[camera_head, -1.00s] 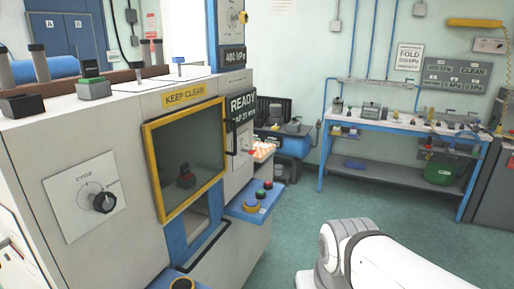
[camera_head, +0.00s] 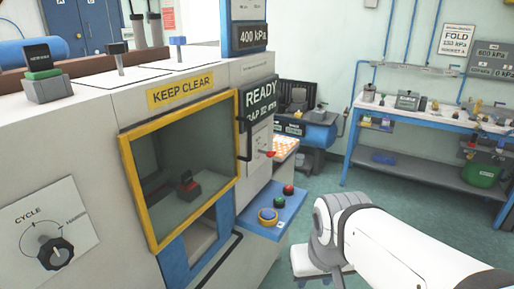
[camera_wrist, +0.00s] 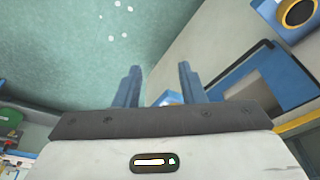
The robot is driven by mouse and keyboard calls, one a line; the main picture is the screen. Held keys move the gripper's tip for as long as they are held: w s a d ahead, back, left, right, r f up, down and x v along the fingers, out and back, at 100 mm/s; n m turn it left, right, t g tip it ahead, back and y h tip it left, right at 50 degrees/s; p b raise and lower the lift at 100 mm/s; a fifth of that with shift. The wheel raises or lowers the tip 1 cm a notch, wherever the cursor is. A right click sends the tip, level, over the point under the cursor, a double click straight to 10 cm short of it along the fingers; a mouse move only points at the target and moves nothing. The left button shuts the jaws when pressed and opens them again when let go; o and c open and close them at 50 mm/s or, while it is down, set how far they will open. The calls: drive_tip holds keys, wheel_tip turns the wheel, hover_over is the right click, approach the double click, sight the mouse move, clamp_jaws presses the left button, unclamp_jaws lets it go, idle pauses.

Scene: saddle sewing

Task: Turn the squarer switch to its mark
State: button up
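A black rotary knob (camera_head: 55,254) sits on a white plate (camera_head: 30,228) lettered CYCLE, on the machine's grey front at the lower left of the head view. A curved arrow runs above the knob towards a second word at the right, too small to read surely. No label reading squarer is legible. A small red-tipped switch (camera_head: 268,154) is on the narrow panel below the READY sign (camera_head: 261,96). My gripper (camera_wrist: 158,78) shows in the wrist view with its two blue fingers apart and nothing between them. It is away from the knob.
The yellow-framed window (camera_head: 180,170) stands in the machine's front. A blue ledge (camera_head: 262,222) with several buttons juts out at its right. A workbench (camera_head: 400,118) with parts stands along the back wall. Green floor (camera_head: 330,180) lies open between machine and bench.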

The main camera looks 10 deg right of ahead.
drive_tip(key=shift+s+a, duration=0.1)
drive_tip(key=shift+o, duration=1.4)
drive_tip(key=shift+w+a+r, duration=0.1)
drive_tip(key=shift+w, duration=0.25)
drive_tip(key=shift+o, duration=1.2)
drive_tip(key=w+a+m, duration=0.1)
drive_tip(key=w+a+m+g+y, duration=0.1)
drive_tip(key=w, duration=0.1)
drive_tip(key=shift+a+r+m+y, duration=0.3)
drive_tip(key=shift+r, duration=0.05)
drive_tip(key=w+a+m+y, duration=0.2)
drive_tip(key=w+m+y, duration=0.15)
drive_tip(key=w, duration=0.25)
drive_tip(key=m+t+y+p, duration=0.3)
drive_tip(key=m+t+y, duration=0.65)
drive_tip(key=m, duration=0.95)
approach(266, 153)
drive_tip(key=x, duration=0.6)
drive_tip(key=shift+w+g, duration=0.3)
drive_tip(key=shift+g, duration=0.05)
